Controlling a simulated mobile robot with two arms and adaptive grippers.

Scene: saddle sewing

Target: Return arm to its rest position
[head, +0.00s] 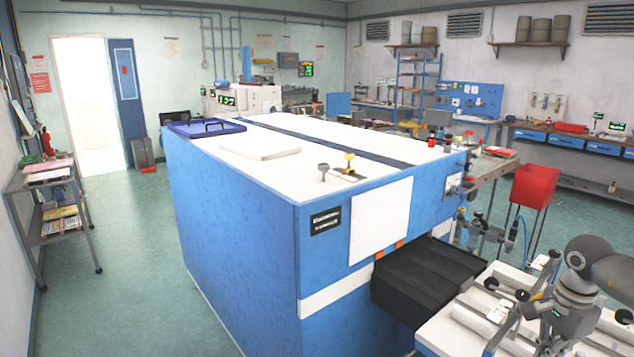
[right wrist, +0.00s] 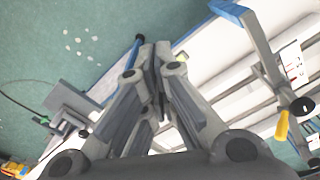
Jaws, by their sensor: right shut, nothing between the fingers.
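My right arm (head: 588,275) comes in at the lower right of the head view, grey and bent, over a white bench with rails and clamps. Its gripper shows in the right wrist view (right wrist: 152,60), with the two grey fingers together and nothing seen between them. The fingertips stand over the edge of the white frame, with green floor beyond. In the head view I cannot clearly make out the fingertips. My left arm and gripper are in neither view.
A large blue machine with a white top (head: 330,141) fills the middle, with a black covered outlet (head: 425,280) facing the white bench (head: 455,335). A red bin (head: 535,186) stands behind the bench. A yellow-handled clamp (right wrist: 282,125) is right of the fingers.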

